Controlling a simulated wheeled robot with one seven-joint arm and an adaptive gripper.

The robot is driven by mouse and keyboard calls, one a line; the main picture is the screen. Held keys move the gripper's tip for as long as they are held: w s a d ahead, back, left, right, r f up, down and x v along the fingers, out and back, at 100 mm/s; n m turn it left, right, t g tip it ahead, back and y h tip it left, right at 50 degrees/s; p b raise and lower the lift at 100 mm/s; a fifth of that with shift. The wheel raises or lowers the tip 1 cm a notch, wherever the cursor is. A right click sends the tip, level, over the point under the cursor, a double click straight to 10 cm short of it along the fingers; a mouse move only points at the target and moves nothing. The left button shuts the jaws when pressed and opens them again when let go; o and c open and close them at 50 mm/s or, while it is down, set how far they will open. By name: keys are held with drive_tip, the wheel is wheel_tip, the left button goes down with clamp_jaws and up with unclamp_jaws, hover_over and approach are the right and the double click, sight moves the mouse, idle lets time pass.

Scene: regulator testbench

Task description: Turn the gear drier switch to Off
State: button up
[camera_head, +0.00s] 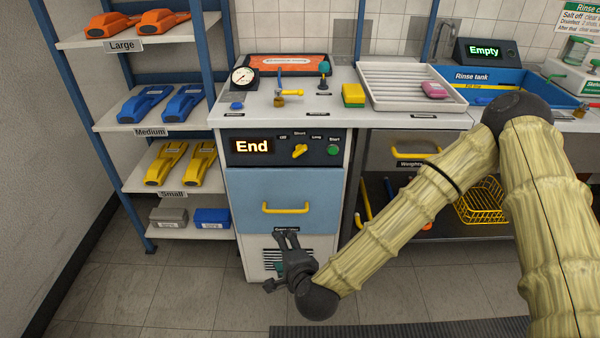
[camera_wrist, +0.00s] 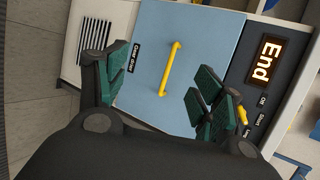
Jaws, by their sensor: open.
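The gear drier is a white cabinet with a dark control panel (camera_head: 265,149), a lit "End" display and a blue drawer front (camera_head: 247,190). Its yellow switch (camera_head: 299,151) sits below the labels Off, Short and Long, left of a green Start button (camera_head: 333,150). Its handle slants up to the right, away from Off; the exact setting is unclear. My gripper (camera_head: 287,236) is low before the vented lower front, below and apart from the switch. In the wrist view its green-padded fingers (camera_wrist: 155,85) are spread and empty; the yellow switch (camera_wrist: 242,115) shows partly behind one finger.
A yellow drawer handle (camera_head: 285,208) sticks out between my gripper and the panel. A gauge (camera_head: 243,77), a valve (camera_head: 287,95) and a white tray (camera_head: 410,87) are on the counter. Shelves with coloured tools stand left. Open floor lies in front.

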drive_tip(key=w+r+m+t+h+b, duration=0.2)
drive_tip(key=w+r+m+t+b, duration=0.25)
drive_tip(key=w+r+m, duration=0.3)
drive_tip(key=m+t+h+b, duration=0.2)
drive_tip(key=m+h+b, duration=0.1)
drive_tip(key=m+b, duration=0.15)
approach(300, 153)
drive_tip(key=shift+m, duration=0.3)
drive_tip(key=w+b, duration=0.1)
drive_tip(key=w, duration=0.8)
drive_tip(key=shift+w+b, duration=0.3)
drive_tip(key=c, duration=1)
